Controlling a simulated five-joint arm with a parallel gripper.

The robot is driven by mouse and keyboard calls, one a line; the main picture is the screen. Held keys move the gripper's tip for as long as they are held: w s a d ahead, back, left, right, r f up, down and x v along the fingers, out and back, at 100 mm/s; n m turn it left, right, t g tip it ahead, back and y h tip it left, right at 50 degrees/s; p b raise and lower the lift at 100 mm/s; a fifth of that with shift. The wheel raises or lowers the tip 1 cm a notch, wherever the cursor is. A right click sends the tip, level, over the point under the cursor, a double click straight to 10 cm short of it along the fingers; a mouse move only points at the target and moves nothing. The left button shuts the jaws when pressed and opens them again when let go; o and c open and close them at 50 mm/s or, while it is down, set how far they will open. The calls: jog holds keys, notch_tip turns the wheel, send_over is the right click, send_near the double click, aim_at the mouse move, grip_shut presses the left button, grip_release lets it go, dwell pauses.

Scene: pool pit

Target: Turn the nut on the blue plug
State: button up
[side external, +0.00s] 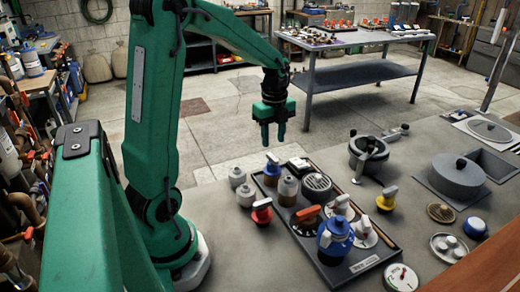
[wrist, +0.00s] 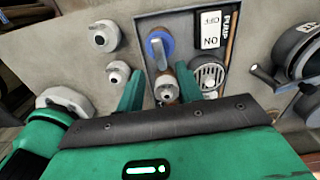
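Several blue things show, and I cannot tell for certain which is the blue plug. My gripper (side external: 272,138) hangs above the far end of the tray, fingers down, apart and empty. In the wrist view, its fingers (wrist: 162,90) flank a brown-based fitting with a grey top (wrist: 167,88), without visible contact.
The black tray (side external: 365,264) also holds a round grille (side external: 316,186) and an orange-handled dial (side external: 307,213). Two grey fittings (side external: 237,177) and a red one (side external: 262,211) stand left of it. A yellow fitting (side external: 387,198) and grey pot (side external: 458,174) stand right. Air around my gripper is clear.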

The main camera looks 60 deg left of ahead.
aim_at(273, 157)
jog(key=shift+f, duration=2.95)
grip_shut()
